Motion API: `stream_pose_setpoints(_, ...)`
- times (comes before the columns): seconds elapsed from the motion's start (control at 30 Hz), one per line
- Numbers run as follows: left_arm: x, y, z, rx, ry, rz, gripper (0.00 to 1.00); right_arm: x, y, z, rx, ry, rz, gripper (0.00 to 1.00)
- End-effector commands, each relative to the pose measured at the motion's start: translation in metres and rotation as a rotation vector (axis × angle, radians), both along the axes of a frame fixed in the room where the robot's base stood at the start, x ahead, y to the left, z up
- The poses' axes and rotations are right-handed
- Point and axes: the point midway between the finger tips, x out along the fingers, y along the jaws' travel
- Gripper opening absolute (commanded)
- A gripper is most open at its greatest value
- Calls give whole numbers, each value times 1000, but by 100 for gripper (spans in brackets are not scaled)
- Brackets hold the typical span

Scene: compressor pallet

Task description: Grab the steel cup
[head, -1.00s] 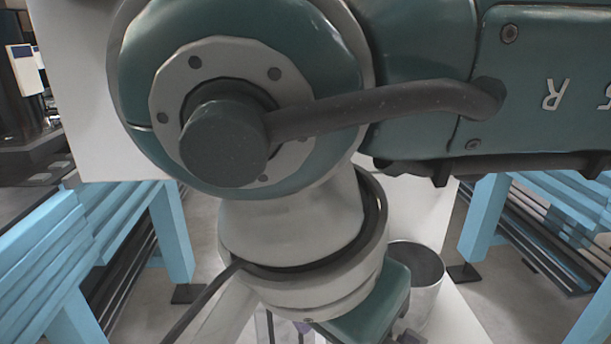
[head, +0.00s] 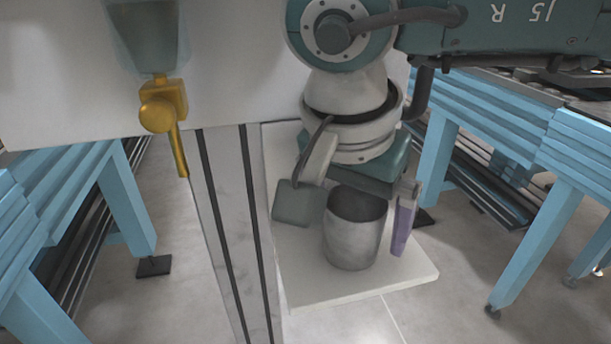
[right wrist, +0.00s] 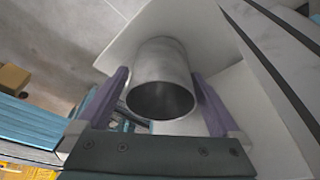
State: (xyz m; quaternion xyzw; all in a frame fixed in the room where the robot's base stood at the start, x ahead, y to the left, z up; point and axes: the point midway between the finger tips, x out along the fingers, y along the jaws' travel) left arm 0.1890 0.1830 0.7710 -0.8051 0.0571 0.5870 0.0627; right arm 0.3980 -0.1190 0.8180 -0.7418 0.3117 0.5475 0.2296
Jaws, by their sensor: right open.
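The steel cup (head: 352,243) stands upright on a white board in the head view, its dark opening facing up. My right gripper (head: 365,232) is at the cup. One purple finger shows just right of the cup; the other finger is hidden in this view. In the right wrist view the cup (right wrist: 160,70) lies between the two purple fingers of my open right gripper (right wrist: 160,80). Gaps show beside the cup near the fingertips, and I cannot tell whether either finger touches it. My left gripper is not in view.
The white board (head: 345,291) has bare room in front of the cup. A pale grooved post (head: 232,225) stands left of it. Blue benches (head: 65,215) flank both sides. A yellow metal fitting (head: 163,108) hangs at upper left. Grey floor is open in front.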

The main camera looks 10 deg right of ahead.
Motion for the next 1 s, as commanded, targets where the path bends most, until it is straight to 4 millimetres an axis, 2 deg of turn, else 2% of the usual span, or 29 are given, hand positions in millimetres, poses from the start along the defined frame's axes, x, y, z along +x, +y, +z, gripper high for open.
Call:
stream_pose_setpoints(0.07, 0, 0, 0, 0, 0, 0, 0, 0, 0, 0, 0, 0, 0, 100)
stream_pose_setpoints(0.17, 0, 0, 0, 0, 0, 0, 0, 0, 0, 0, 0, 0, 0, 90)
stream_pose_setpoints(0.8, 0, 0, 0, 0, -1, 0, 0, 0, 0, 0, 0, 0, 0, 18)
stream_pose_setpoints(1.0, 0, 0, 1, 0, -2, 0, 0, 0, 0, 1, 1, -1, 0, 16)
